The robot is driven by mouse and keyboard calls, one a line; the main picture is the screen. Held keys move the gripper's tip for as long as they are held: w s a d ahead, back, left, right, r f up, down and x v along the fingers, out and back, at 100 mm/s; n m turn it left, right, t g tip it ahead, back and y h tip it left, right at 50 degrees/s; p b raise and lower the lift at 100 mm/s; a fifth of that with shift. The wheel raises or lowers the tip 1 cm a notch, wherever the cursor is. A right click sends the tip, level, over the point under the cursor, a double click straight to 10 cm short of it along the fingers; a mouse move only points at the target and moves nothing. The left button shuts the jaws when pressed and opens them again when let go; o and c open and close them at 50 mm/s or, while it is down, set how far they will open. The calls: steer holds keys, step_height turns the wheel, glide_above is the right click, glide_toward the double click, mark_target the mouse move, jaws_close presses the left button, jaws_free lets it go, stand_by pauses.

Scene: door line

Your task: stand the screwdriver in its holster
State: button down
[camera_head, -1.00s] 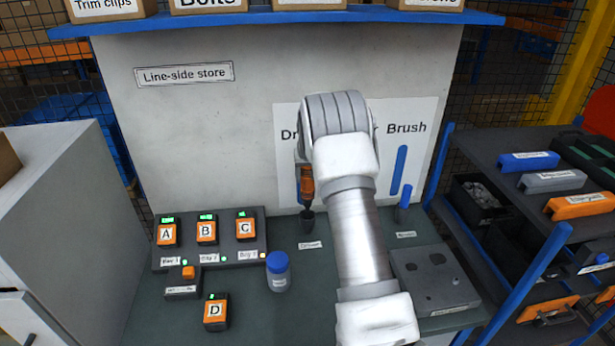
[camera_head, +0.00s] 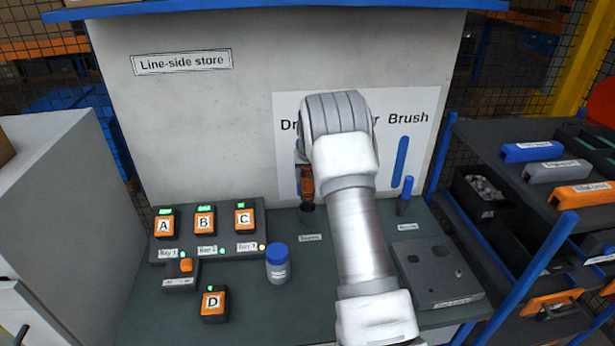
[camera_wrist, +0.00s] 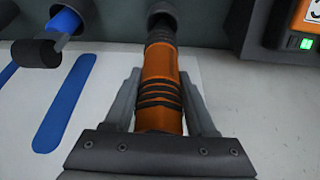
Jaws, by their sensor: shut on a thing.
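The screwdriver has an orange handle with black bands (camera_wrist: 158,85); its handle also shows in the head view (camera_head: 306,184), upright and partly behind my arm. My gripper (camera_wrist: 163,100) is shut on this handle, one grey finger on each side. The dark round holster (camera_wrist: 160,12) is at the handle's lower end; it also shows in the head view (camera_head: 307,206), standing on the bench. The screwdriver is lined up with the holster and its lower end appears to be in the mouth. The tip is hidden, so I cannot tell how deep it sits.
A blue brush (camera_head: 405,190) stands in a holder to the right. A grey block (camera_head: 435,272) lies in front of it. A blue-capped jar (camera_head: 278,263) and charger bays with batteries (camera_head: 205,222) are left. The backboard (camera_head: 265,60) rises close behind.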

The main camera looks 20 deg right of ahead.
mark_target(307, 189)
steer(key=shift+f+b, duration=1.65)
steer(key=shift+f, duration=0.6)
steer(key=shift+c, duration=0.7)
jaws_free()
steer(key=shift+f, duration=0.15)
steer(key=b+v, duration=0.1)
steer(key=v, duration=1.6)
steer(key=shift+r+b, duration=0.3)
steer(key=shift+r, duration=0.1)
